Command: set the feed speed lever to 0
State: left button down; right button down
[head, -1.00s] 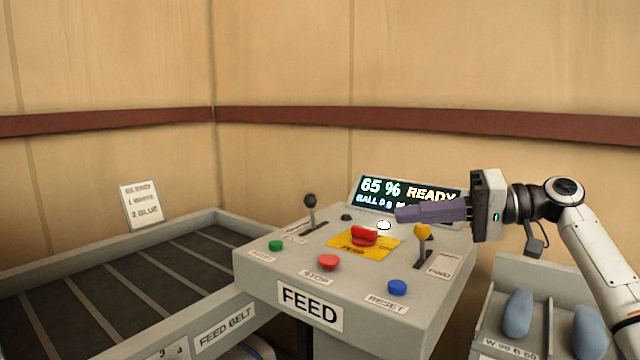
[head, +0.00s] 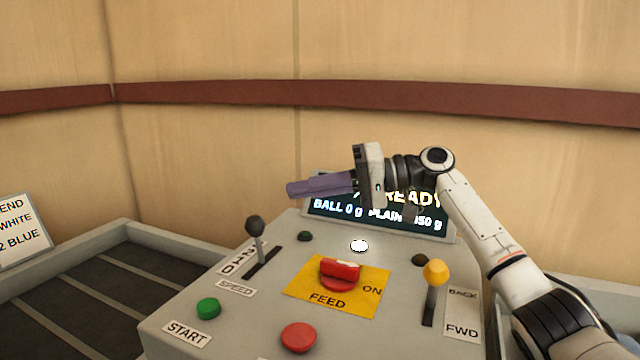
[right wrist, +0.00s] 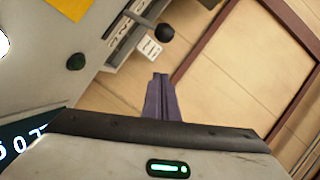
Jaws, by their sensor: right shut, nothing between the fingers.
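The feed speed lever has a dark ball knob (head: 255,226) on a metal stem. It stands in a slot at the left of the console, beside a number scale (head: 229,258) and a SPEED label (head: 236,288). Its exact setting is hard to read. The knob also shows in the right wrist view (right wrist: 164,32), beyond the fingertips. My right gripper (head: 291,189) is shut and empty, above and behind the lever, apart from it. Its purple fingers also show together in the right wrist view (right wrist: 160,78). My left gripper is not in view.
The console carries a red FEED switch (head: 340,272) on a yellow plate, a yellow-knobbed lever (head: 436,272), a green START button (head: 208,308) and a red button (head: 298,337). A display (head: 385,215) stands behind. The belt (head: 95,290) lies left.

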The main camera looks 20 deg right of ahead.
aim_at(259, 246)
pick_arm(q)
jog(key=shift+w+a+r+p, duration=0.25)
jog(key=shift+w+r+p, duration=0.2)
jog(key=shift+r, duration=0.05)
pick_arm(e)
jog(key=a+f, duration=0.2)
jog(key=a, duration=0.3)
jog(key=shift+s+a+f, duration=0.4)
